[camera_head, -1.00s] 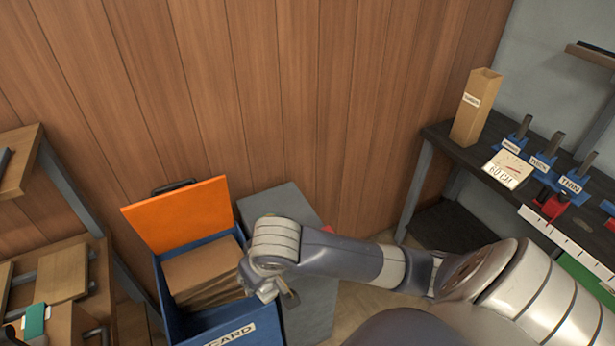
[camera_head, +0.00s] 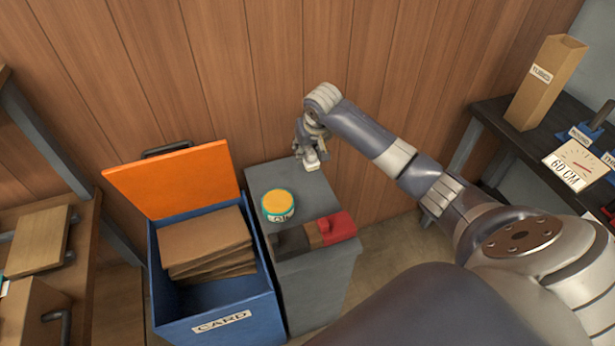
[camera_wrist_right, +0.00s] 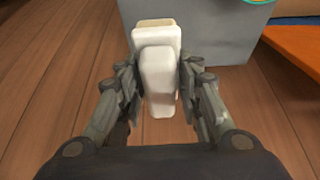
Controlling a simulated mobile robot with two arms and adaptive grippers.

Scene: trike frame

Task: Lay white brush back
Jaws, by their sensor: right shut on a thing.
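The white brush (camera_wrist_right: 157,75) is held between the fingers of my right gripper (camera_wrist_right: 158,88) in the right wrist view. It has a white handle and a pale tan far end. In the head view the right gripper (camera_head: 311,150) is near the back edge of the grey cabinet (camera_head: 320,285), close to the wood wall, and the white brush (camera_head: 312,163) shows small below it. Whether the brush touches the cabinet top cannot be told. My left gripper is not in view.
On the cabinet top stand a yellow-topped round tin (camera_head: 278,205) and a dark, brown and red row of blocks (camera_head: 318,232). A blue CARD box (camera_head: 215,310) with a raised orange lid (camera_head: 172,183) is beside it. The cabinet's back part looks clear.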

